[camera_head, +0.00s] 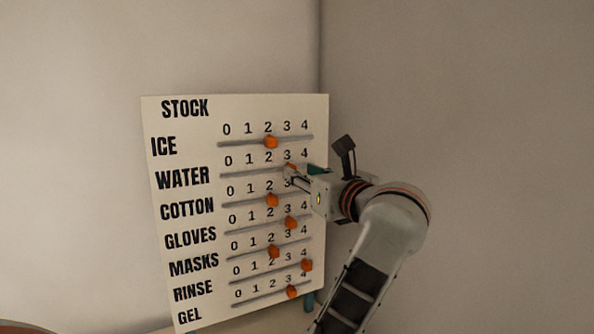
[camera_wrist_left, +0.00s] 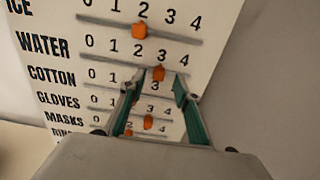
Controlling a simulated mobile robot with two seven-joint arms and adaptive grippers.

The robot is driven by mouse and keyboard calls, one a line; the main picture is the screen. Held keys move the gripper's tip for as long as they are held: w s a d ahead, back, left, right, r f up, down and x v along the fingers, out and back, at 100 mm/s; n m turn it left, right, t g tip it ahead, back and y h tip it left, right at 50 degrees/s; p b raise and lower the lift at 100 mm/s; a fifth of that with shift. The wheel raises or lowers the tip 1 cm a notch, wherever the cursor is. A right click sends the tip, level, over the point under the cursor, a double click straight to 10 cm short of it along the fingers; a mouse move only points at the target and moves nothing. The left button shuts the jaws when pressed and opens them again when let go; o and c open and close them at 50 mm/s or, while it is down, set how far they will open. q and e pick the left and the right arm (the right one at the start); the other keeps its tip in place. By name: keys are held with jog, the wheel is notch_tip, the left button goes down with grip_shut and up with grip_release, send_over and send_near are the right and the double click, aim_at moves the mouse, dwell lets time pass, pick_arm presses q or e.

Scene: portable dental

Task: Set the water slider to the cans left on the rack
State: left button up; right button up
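The white stock board (camera_head: 190,130) stands in the middle of the head view with several labelled slider rows. The WATER row's orange knob (camera_wrist_left: 158,72) sits under the 3 in the left wrist view. In the head view only a bit of this knob (camera_head: 291,166) shows by the fingertips. My left gripper (camera_wrist_left: 158,82) is at the board, with its green-sided fingers apart on either side of the knob. A gap shows between the knob and the fingers. Contact with the board cannot be told. My right gripper is not in view. No rack or cans are in view.
The ICE knob (camera_head: 271,142) sits just above at 2 and the COTTON knob (camera_head: 272,200) just below at 2. Several other knobs follow lower down.

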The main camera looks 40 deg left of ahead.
pick_arm(q)
jog(key=v, duration=0.3)
jog(key=shift+s+d, duration=0.2)
jog(key=shift+d, duration=0.1)
dwell(0.4)
